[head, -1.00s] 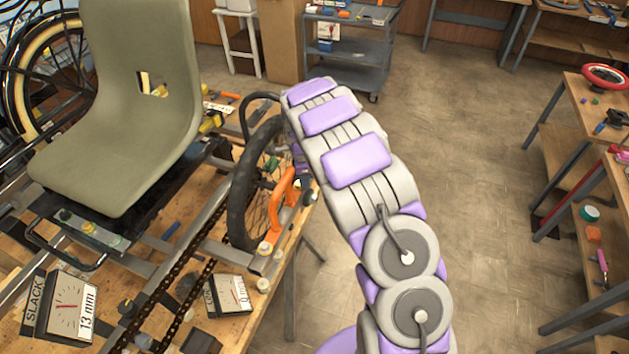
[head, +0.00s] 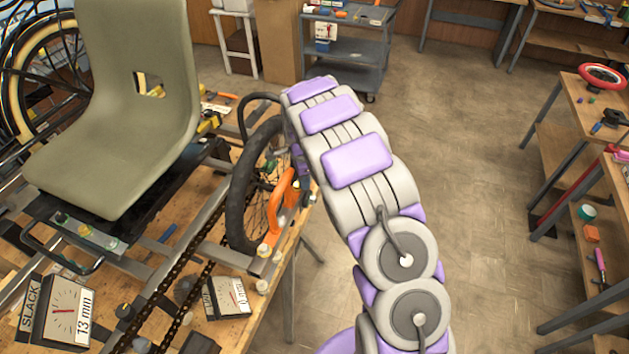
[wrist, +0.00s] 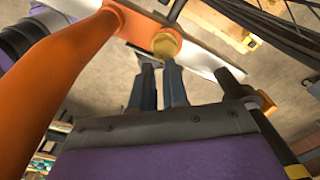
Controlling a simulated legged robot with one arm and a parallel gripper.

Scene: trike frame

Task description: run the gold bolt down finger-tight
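The gold bolt (wrist: 165,45) shows in the wrist view, with its rounded head at the edge of a pale metal bar (wrist: 200,57) beside an orange bracket (wrist: 60,75). My gripper (wrist: 159,68) has two dark blue-grey fingers with a narrow gap between them. Their tips reach the bolt and overlap it in the picture; whether they touch or clamp it I cannot tell. In the head view the orange bracket (head: 279,205) stands beside the small wheel (head: 252,185). My arm hides most of my gripper there, and I cannot pick out the bolt.
The trike frame with its grey-green seat (head: 125,120) and chain (head: 180,285) fills the wooden bench at left. A dial marked SLACK, 13 mm (head: 57,312) and a second dial (head: 227,297) stand at the front. Open floor (head: 470,180) lies to the right, before shelves.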

